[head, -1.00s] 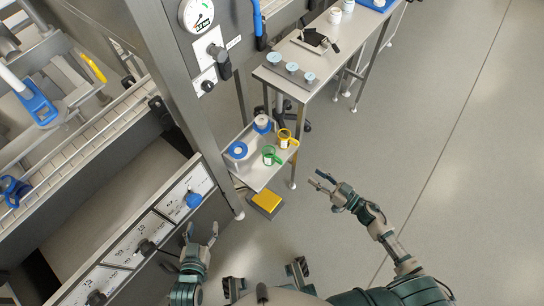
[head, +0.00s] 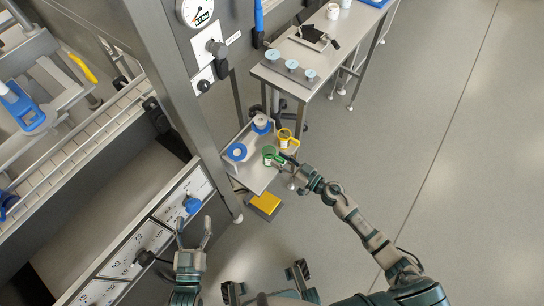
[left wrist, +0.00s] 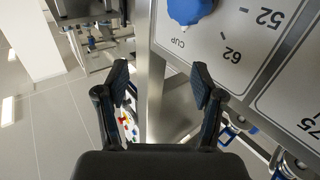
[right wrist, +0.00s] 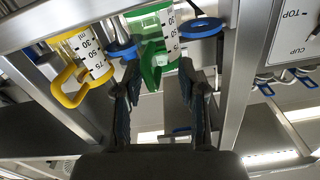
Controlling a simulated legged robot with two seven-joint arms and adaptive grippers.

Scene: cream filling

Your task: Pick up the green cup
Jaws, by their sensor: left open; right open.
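The green cup (head: 269,154) stands on the small steel side table (head: 258,181), near its front edge. In the right wrist view the green cup (right wrist: 154,45) has a white scale and lies straight ahead, near the open fingertips. My right gripper (head: 287,160) is open and right beside the cup; it also shows in the right wrist view (right wrist: 160,75). I cannot tell whether a finger touches the cup. My left gripper (head: 193,233) is open and empty in front of the machine panel; it also shows in the left wrist view (left wrist: 160,85).
A yellow cup (head: 286,138) stands just behind the green cup. Two blue-rimmed pieces (head: 237,152) (head: 261,123) sit on the same table. A yellow pedal (head: 266,203) lies on the floor. The machine panel with a blue knob (head: 192,204) borders the left. Floor to the right is clear.

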